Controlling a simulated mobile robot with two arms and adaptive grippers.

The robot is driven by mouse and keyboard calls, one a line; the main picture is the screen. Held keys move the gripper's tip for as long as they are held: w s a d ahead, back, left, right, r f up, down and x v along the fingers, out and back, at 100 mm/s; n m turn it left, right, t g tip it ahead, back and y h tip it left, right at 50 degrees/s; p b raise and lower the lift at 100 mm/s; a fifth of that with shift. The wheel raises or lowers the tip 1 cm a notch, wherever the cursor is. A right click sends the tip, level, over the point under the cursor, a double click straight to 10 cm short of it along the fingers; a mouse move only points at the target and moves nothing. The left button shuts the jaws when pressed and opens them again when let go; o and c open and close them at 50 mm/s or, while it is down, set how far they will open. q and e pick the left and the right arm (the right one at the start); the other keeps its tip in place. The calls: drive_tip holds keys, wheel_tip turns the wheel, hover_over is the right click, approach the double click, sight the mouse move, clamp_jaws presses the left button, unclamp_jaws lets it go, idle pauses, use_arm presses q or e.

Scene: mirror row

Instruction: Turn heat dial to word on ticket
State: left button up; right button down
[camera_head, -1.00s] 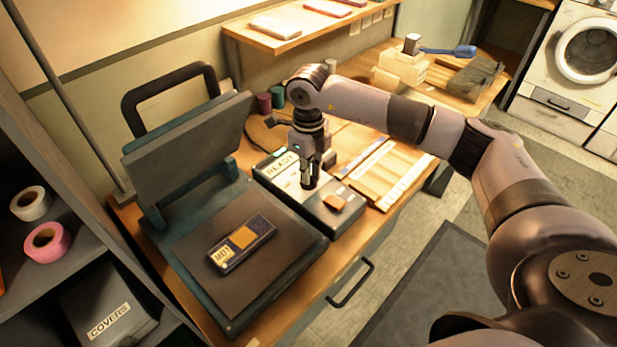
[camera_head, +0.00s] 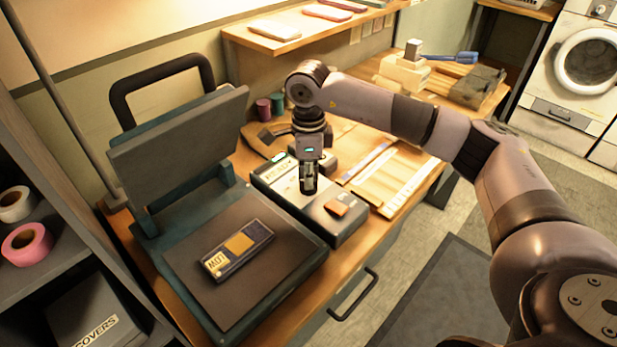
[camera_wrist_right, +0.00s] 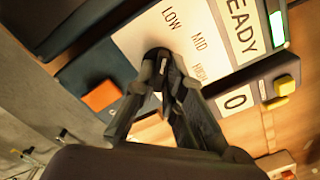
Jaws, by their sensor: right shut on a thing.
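The control box (camera_head: 352,222) of the heat press carries a white panel with LOW, MID and HIGH, shown in the right wrist view (camera_wrist_right: 135,40). My right gripper (camera_head: 308,188) points down onto this panel. In the right wrist view its fingers (camera_wrist_right: 165,75) are shut on the dark heat dial (camera_wrist_right: 157,56). The fingers cover much of the dial, and I cannot tell which word its pointer faces. A ticket (camera_head: 216,263) lies on a dark folded item with an orange patch on the press bed; its word looks like LOW. My left gripper is not in view.
The press lid (camera_head: 180,145) stands raised behind the bed (camera_head: 240,305). An orange button (camera_head: 336,208) sits near the gripper on the box. A READY display (camera_wrist_right: 240,30) and a 0 display (camera_wrist_right: 235,101) show in the wrist view. Thread spools (camera_head: 270,107) stand behind.

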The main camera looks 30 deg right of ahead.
idle(0.4)
drive_tip(key=c, duration=1.7)
unclamp_jaws()
drive_tip(key=shift+r, duration=0.15)
wheel_tip(320, 180, up, 12)
drive_tip(key=shift+f, duration=0.1)
